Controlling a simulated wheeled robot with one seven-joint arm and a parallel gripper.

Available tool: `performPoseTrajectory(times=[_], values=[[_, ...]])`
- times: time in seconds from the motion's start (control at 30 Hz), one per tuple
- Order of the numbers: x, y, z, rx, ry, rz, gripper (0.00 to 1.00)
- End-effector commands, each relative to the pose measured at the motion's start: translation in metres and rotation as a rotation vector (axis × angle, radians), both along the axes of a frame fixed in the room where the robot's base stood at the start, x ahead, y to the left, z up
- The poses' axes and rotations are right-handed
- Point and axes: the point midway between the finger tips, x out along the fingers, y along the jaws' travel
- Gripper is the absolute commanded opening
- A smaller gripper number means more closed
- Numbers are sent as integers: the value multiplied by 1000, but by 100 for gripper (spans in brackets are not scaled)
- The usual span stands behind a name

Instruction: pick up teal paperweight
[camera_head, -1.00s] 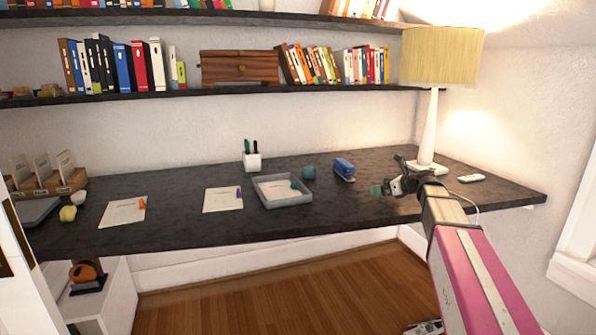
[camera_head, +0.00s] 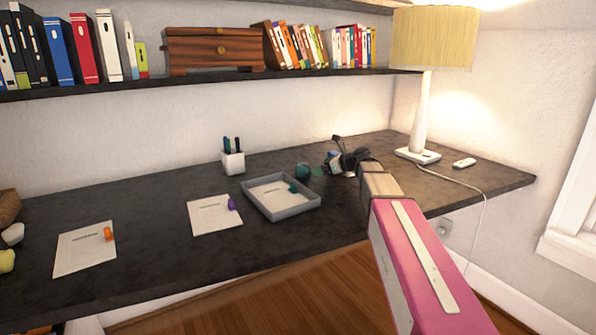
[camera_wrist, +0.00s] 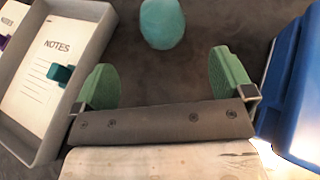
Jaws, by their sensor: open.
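The teal paperweight (camera_head: 303,171) is a small rounded lump on the dark desk, just right of the grey tray. In the wrist view the paperweight (camera_wrist: 162,23) sits at the top, beyond and roughly between my fingertips. My gripper (camera_head: 326,168) is at the desk, close to the right of the paperweight in the head view. In the wrist view my gripper (camera_wrist: 168,80) has its two green fingers spread wide with nothing between them. It does not touch the paperweight.
A grey tray (camera_head: 285,211) with a notes sheet and a teal marker-like item stands left of my gripper. A blue stapler-like object (camera_wrist: 290,90) is close to the right finger. A pen cup (camera_head: 233,162) stands behind, and a lamp (camera_head: 421,125) to the right.

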Motion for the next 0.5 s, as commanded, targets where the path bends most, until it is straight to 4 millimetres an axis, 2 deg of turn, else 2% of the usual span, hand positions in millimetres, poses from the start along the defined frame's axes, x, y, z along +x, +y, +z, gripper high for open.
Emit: performPoseTrajectory(times=[0.2,0.5], values=[[17,27,-12,0,1,2,99],[27,45,-20,0,1,2,99]])
